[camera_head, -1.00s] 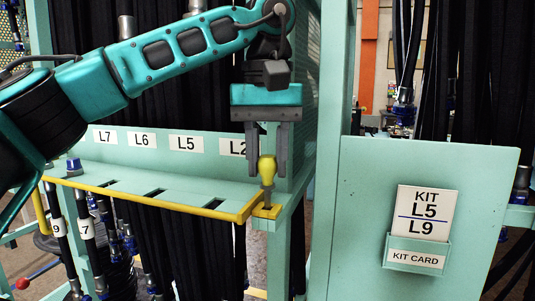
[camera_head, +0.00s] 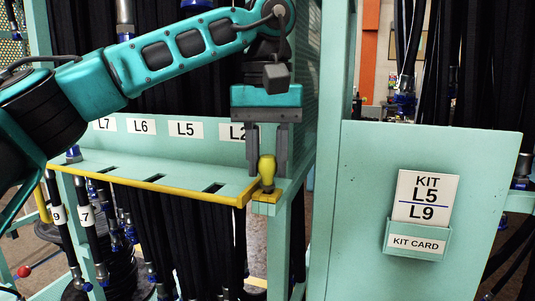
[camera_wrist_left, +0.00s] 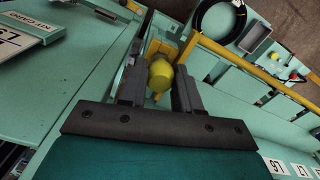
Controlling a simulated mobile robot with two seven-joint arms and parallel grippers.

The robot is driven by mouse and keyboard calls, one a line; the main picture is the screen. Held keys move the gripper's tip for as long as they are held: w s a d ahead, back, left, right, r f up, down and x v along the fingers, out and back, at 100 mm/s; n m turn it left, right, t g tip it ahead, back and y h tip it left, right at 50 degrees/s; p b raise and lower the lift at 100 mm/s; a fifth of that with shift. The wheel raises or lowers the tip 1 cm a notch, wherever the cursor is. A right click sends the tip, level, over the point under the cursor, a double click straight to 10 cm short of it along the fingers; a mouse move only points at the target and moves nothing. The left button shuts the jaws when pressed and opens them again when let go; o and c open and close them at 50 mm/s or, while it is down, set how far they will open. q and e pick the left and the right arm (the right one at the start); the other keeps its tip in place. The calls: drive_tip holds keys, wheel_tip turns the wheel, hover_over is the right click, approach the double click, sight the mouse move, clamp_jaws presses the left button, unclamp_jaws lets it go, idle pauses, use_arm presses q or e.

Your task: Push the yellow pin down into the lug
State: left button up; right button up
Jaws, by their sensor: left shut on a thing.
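The yellow pin (camera_head: 267,167) has a rounded knob and stands upright at the front right corner of the teal shelf. The yellow lug (camera_head: 267,196) is directly below it, and little of the pin's shank shows between knob and lug. My left gripper (camera_head: 267,174) points straight down with a finger on each side of the knob and is shut on it. The knob (camera_wrist_left: 160,76) also shows between the fingers in the left wrist view. The lug's hole is hidden. My right gripper is not in view.
The teal shelf (camera_head: 150,168) with a yellow front edge and slots runs left of the lug. A teal post rises close behind the gripper. A panel with a kit card (camera_head: 425,198) stands to the right. Black hoses hang behind and below.

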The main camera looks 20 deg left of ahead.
use_arm(q)
drive_tip(key=shift+f, duration=0.35)
drive_tip(key=o, duration=1.1)
drive_tip(key=shift+r+p, duration=1.25)
drive_tip(key=shift+r, duration=5.2)
